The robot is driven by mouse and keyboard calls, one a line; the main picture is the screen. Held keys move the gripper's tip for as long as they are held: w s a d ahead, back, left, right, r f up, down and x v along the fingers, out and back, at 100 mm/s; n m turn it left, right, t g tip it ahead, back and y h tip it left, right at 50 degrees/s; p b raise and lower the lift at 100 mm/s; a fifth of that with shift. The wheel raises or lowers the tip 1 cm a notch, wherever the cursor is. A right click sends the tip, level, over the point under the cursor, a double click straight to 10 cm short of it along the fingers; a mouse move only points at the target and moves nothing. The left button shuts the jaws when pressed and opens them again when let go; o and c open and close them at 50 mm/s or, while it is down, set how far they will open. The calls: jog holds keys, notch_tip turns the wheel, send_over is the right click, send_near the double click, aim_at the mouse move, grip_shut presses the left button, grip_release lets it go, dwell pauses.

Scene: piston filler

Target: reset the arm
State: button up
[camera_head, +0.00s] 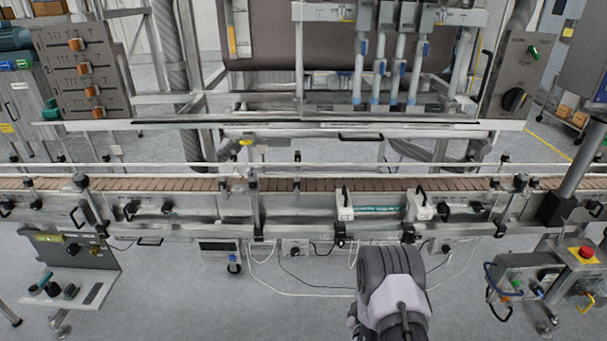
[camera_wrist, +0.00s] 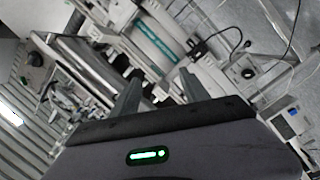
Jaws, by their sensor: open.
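My arm shows at the bottom right of centre in the head view, in front of the conveyor; its gripper end is hidden there behind the dark grey and white arm links. In the wrist view my gripper (camera_wrist: 158,92) shows two dark fingers spread apart with nothing between them. A green light glows on the gripper body. Beyond the fingers is the conveyor side with a teal strip (camera_wrist: 155,48), some distance from the fingertips.
The filler's conveyor (camera_head: 330,184) runs across the whole head view, with white brackets (camera_head: 344,205) on its near rail. A panel with orange knobs (camera_head: 82,70) stands at left. A control box with a red emergency button (camera_head: 586,252) stands at right. Open floor (camera_head: 200,300) lies in front.

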jog(key=w+d+r+m+g+h, duration=0.1)
jog(key=w+r+m, duration=0.15)
jog(key=r, duration=0.35)
jog(key=w+d+r+m+g, duration=0.1)
jog(key=w+r+m, duration=0.15)
jog(key=r, duration=0.45)
jog(key=s+a+r+m+g+y, duration=0.1)
jog(key=s+r+m, duration=0.1)
jog(key=r, duration=0.3)
jog(key=s+a+r+m+g, duration=0.1)
jog(key=r+m, duration=0.1)
jog(key=r, duration=0.3)
jog(key=s+a+r+m+g+y, duration=0.1)
jog(key=s+a+r+y, duration=0.1)
jog(key=s+r, duration=0.3)
jog(key=s+a+r+m+g+y, duration=0.1)
jog(key=s+a+r+g, duration=0.15)
jog(key=s, duration=0.45)
jog(key=s+a+r+m+g+y, duration=0.1)
jog(key=s+a+g, duration=0.1)
jog(key=s, duration=1)
jog(key=s+a+m+g+y, duration=0.1)
jog(key=s+a+g, duration=0.1)
jog(key=s, duration=1)
jog(key=shift+s+r, duration=0.15)
jog(key=shift+r, duration=0.2)
